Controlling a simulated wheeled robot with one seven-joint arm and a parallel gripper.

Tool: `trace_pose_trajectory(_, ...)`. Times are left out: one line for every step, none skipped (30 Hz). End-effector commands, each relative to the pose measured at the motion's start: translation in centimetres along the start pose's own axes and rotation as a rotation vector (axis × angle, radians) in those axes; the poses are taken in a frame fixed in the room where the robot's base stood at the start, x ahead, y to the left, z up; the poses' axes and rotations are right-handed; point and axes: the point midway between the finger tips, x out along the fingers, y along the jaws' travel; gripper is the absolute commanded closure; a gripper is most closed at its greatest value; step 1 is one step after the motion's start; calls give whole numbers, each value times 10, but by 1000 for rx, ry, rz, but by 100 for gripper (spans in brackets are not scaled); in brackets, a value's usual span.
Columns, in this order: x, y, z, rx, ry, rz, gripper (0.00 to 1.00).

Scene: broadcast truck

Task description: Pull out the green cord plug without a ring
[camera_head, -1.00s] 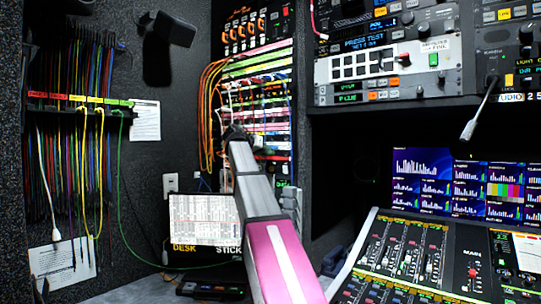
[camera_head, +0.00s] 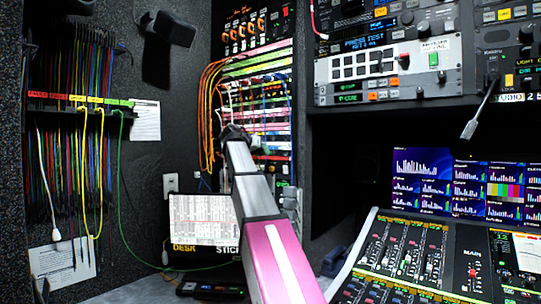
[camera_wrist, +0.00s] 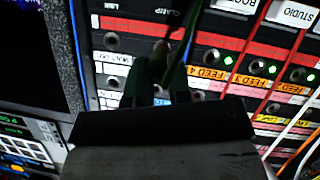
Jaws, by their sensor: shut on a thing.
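In the wrist view my gripper (camera_wrist: 160,88) is shut on a green cord plug (camera_wrist: 158,58). Its green cord (camera_wrist: 189,32) runs upward from between the fingers across the panel. The fingers hide most of the plug, so I cannot tell whether its tip sits in a jack or whether it has a ring. The patch panel (camera_wrist: 222,52) behind it has red, white and coloured rows with jack holes. In the head view my gripper (camera_head: 232,132) is small at the left part of the patch bay (camera_head: 270,142).
Orange cords (camera_head: 206,110) loop beside the gripper on the left. Hanging cords (camera_head: 70,165) fill a wall rack farther left, with a long green cord (camera_head: 119,190) running down from it. A monitor (camera_head: 200,218) and a mixing desk (camera_head: 405,260) stand below.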

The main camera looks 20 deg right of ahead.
Motion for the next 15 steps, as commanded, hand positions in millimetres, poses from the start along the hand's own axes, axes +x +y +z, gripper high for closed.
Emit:
trace_pose_trajectory(-1, 0, 0, 0, 0, 0, 100)
trace_pose_trajectory(-1, 0, 0, 0, 0, 0, 100)
trace_pose_trajectory(-2, 0, 1, 0, 0, 0, 100)
trace_pose_trajectory(-2, 0, 1, 0, 0, 0, 100)
trace_pose_trajectory(-2, 0, 1, 0, 0, 0, 100)
trace_pose_trajectory(-3, 0, 1, 0, 0, 0, 100)
trace_pose_trajectory(-3, 0, 1, 0, 0, 0, 100)
trace_pose_trajectory(-4, 0, 1, 0, 0, 0, 100)
trace_pose_trajectory(-4, 0, 2, 0, 0, 0, 100)
trace_pose_trajectory(-4, 0, 2, 0, 0, 0, 100)
trace_pose_trajectory(-5, 0, 2, 0, 0, 0, 100)
trace_pose_trajectory(-5, 0, 2, 0, 0, 0, 100)
trace_pose_trajectory(-5, 0, 2, 0, 0, 0, 100)
trace_pose_trajectory(-6, 0, 2, 0, 0, 0, 100)
trace_pose_trajectory(-6, 0, 3, 0, 0, 0, 100)
